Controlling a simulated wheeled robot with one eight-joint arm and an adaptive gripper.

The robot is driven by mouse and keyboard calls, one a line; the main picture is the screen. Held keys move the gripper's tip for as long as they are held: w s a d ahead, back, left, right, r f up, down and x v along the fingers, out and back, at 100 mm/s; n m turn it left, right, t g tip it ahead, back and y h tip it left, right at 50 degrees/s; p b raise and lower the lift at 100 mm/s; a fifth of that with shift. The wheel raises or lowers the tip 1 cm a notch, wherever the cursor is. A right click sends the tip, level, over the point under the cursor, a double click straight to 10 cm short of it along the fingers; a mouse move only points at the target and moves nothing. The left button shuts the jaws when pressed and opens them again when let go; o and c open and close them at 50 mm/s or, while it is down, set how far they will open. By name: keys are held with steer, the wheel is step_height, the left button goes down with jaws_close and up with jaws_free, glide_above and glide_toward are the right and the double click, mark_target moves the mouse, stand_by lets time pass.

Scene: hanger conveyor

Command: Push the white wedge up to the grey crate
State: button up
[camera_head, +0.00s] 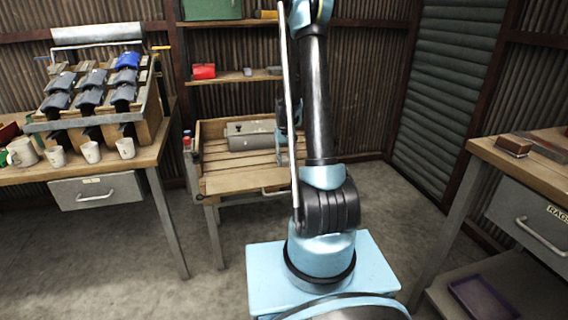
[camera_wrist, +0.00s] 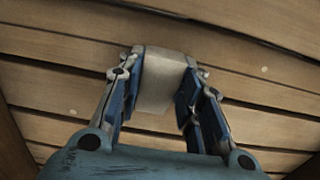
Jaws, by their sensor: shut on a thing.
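In the wrist view the white wedge (camera_wrist: 163,82) is between the two blue fingers of my gripper (camera_wrist: 160,95), over the wooden slats. My gripper is shut on it. The wedge looks close to or on the slats; I cannot tell whether it touches them. In the head view the grey crate (camera_head: 250,134) stands at the back of the slatted bench (camera_head: 240,180). My arm hides much of the bench's right side, and my gripper is just right of the crate, partly hidden. The crate is not seen in the wrist view.
The bench front is bare slats. A table at left holds a rack (camera_head: 95,118) and several mugs (camera_head: 91,152). Shelves behind the bench hold a red box (camera_head: 203,71) and a green box (camera_head: 212,9). A drawer table (camera_head: 535,170) stands at right.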

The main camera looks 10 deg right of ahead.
steer(key=shift+w+a, duration=0.15)
steer(key=shift+w, duration=1.55)
steer(key=shift+w+a, duration=0.2)
steer(key=shift+w, duration=1.45)
steer(key=shift+w+a, duration=0.15)
steer(key=shift+w, duration=1.55)
steer(key=o, duration=1)
steer(key=shift+c, duration=0.2)
step_height(320, 180, up, 12)
